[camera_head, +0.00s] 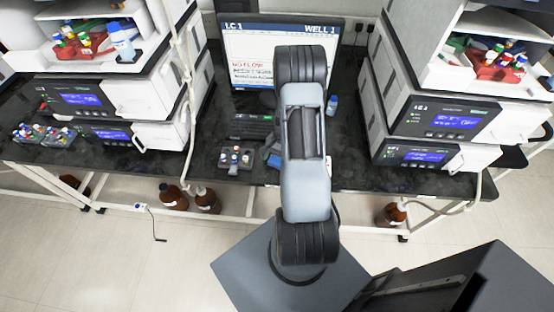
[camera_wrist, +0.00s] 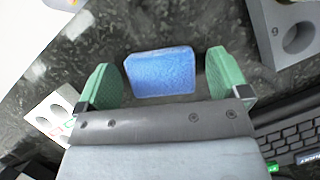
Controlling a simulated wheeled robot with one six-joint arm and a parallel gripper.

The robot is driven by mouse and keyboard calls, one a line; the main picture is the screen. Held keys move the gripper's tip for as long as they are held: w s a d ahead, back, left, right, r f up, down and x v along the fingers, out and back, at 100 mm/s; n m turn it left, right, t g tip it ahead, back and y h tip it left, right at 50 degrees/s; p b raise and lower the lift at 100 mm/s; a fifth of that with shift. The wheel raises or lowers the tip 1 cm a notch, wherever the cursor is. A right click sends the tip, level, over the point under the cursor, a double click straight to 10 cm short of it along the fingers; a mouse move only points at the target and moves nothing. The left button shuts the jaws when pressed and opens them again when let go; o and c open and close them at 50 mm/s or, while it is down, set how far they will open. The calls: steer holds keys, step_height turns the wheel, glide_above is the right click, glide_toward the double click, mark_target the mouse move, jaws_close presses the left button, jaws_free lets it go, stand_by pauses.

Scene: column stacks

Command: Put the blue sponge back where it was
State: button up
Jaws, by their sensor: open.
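The blue sponge (camera_wrist: 161,72) lies on the dark speckled bench top in the wrist view, between the two green fingers of my gripper (camera_wrist: 163,80). The fingers stand apart, with a gap showing on each side of the sponge. I cannot tell how high the fingertips are above the bench. In the head view a small blue patch (camera_head: 273,160) shows beside my arm, probably the sponge, mostly hidden. My gripper is hidden behind my arm there.
A keyboard (camera_head: 252,126) and monitor (camera_head: 262,55) stand behind. A vial rack (camera_head: 235,162) sits left of my arm. A grey block with a round hole (camera_wrist: 285,30) is near the right finger. A white holed card (camera_wrist: 55,113) lies left. Instrument stacks (camera_head: 430,120) flank the bench.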

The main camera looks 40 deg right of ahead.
steer(key=shift+r, duration=0.25)
step_height(320, 180, up, 15)
steer(key=w+d+n+h+b, duration=0.1)
steer(key=w+n, duration=0.1)
steer(key=w, duration=0.1)
steer(key=s+a+r+n+t+h, duration=0.1)
steer(key=s+a+r+n+t, duration=0.1)
steer(key=a, duration=0.4)
steer(key=s+a+r+n+t+h, duration=0.1)
steer(key=s+a+r+n+t, duration=0.1)
steer(key=s+a+r+n, duration=0.2)
steer(key=s+a+r+n+t+h, duration=0.1)
steer(key=s+a+r+n, duration=0.3)
steer(key=a+r, duration=0.4)
steer(key=shift+a+n+t, duration=0.5)
steer(key=shift+n, duration=0.1)
